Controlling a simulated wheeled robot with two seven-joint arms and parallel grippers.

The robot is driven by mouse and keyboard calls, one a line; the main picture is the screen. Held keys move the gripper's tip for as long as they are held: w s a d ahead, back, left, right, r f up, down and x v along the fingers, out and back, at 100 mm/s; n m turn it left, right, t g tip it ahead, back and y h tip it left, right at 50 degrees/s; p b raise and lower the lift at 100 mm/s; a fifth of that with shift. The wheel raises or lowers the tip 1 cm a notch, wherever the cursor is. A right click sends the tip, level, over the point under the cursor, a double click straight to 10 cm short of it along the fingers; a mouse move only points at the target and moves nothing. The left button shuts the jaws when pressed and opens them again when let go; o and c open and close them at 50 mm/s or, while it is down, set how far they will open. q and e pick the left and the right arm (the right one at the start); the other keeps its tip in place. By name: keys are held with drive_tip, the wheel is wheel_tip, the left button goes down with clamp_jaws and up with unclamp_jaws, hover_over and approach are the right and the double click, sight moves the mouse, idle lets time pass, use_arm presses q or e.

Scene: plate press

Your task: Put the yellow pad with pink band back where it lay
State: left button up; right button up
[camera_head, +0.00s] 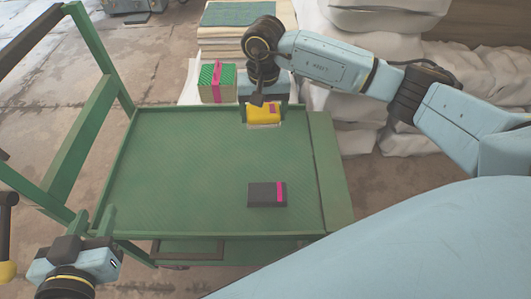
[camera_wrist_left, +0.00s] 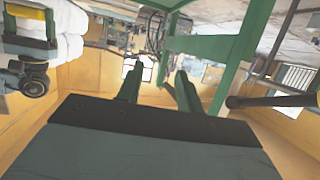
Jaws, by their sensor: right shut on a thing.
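The yellow pad (camera_head: 260,114) is at the far edge of the green table, right of its middle, with a small pink-red patch on its right side. My right gripper (camera_head: 257,101) comes down from above and is shut on it. A pale surface shows just below the pad's near edge; I cannot tell whether the pad touches it. My left gripper (camera_head: 92,222) is at the lower left, off the table's near left corner. In the left wrist view its two fingers (camera_wrist_left: 158,88) stand apart with nothing between them.
A black pad with a pink band (camera_head: 262,195) lies on the green table (camera_head: 180,180), near right. A green-topped box with a pink ribbon (camera_head: 217,82) stands beyond the far edge. White sacks (camera_head: 350,110) are piled behind right. The table's left and middle are clear.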

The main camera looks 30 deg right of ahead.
drive_tip(key=m, duration=0.1)
hover_over(266, 151)
wheel_tip(266, 151, down, 4)
drive_tip(key=shift+f+b, duration=0.2)
drive_tip(key=shift+b, duration=0.25)
wheel_tip(266, 151, down, 4)
drive_tip(key=shift+f+b, duration=0.15)
drive_tip(key=shift+b, duration=0.75)
drive_tip(key=shift+f, duration=0.35)
wheel_tip(266, 151, down, 3)
drive_tip(key=shift+f+b, duration=0.1)
drive_tip(key=shift+b, duration=0.75)
use_arm(q)
wheel_tip(266, 151, up, 14)
drive_tip(key=s+d+t+h, duration=0.1)
drive_tip(key=s+t+h, duration=0.1)
drive_tip(key=t, duration=0.9)
drive_tip(key=shift+d+h, duration=0.3)
drive_tip(key=shift+h, duration=0.6)
use_arm(e)
drive_tip(key=shift+f, duration=0.25)
use_arm(q)
drive_tip(key=shift+f, duration=0.1)
use_arm(e)
drive_tip(key=shift+f, duration=0.15)
drive_tip(key=o, duration=0.9)
use_arm(q)
drive_tip(key=shift+s, duration=0.2)
